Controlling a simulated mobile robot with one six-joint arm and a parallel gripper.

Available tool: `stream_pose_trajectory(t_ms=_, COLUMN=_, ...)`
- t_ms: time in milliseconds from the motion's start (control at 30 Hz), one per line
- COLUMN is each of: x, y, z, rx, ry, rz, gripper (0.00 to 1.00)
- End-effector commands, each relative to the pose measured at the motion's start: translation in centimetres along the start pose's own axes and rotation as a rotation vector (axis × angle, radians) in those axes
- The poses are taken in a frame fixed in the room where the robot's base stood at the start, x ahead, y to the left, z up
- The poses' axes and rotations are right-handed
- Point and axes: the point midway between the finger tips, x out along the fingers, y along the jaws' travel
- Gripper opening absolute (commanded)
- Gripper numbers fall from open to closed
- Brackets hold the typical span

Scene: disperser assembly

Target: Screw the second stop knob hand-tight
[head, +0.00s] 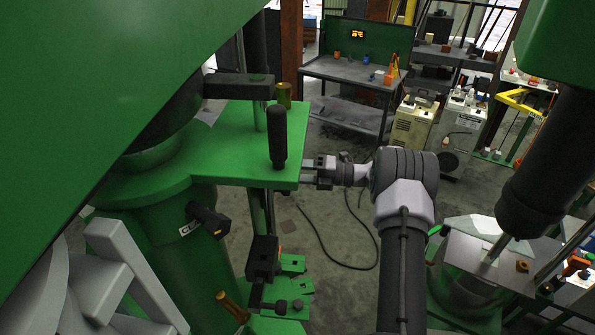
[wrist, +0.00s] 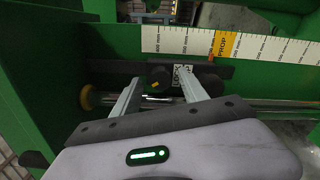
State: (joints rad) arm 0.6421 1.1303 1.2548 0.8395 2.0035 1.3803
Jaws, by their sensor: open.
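In the wrist view two dark knobs sit side by side on a black bar below the scale. One knob (wrist: 158,76) shows between my two fingertips. The other knob (wrist: 211,85) is just right of the right finger. I cannot tell which is the second stop knob. My gripper (wrist: 160,80) is open, its fingers on either side of the first knob; contact cannot be told. A label (wrist: 182,76), partly hidden by the right finger, is between the knobs. In the head view my gripper (head: 309,172) is at the right edge of the green plate (head: 225,150), which hides what lies beyond.
A ruled scale (wrist: 270,48) with an orange PROP mark runs above the knobs. A brass knob (wrist: 87,97) is at left. In the head view a black upright handle (head: 277,140) stands on the plate. A black block (head: 262,258) is lower down. A workbench (head: 350,73) stands behind.

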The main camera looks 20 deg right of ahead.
Motion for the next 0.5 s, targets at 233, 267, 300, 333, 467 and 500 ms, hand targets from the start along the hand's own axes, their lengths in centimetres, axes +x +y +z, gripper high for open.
stream_pose_trajectory(t_ms=233, x=-5.7, y=-0.3, z=0.0, rx=-0.001, ry=-0.005, rz=-0.002, gripper=0.51)
stream_pose_trajectory(t_ms=267, x=-6.6, y=-0.3, z=0.0, rx=0.000, ry=-0.005, rz=-0.001, gripper=0.51)
stream_pose_trajectory(t_ms=300, x=-7.9, y=-0.3, z=0.0, rx=-0.002, ry=-0.005, rz=-0.001, gripper=0.51)
stream_pose_trajectory(t_ms=333, x=-8.9, y=-0.4, z=0.0, rx=-0.002, ry=-0.005, rz=-0.002, gripper=0.51)
stream_pose_trajectory(t_ms=467, x=-12.8, y=-0.3, z=0.0, rx=-0.001, ry=-0.004, rz=-0.002, gripper=0.51)
stream_pose_trajectory(t_ms=500, x=-13.7, y=-0.3, z=0.0, rx=-0.002, ry=-0.003, rz=-0.002, gripper=0.51)
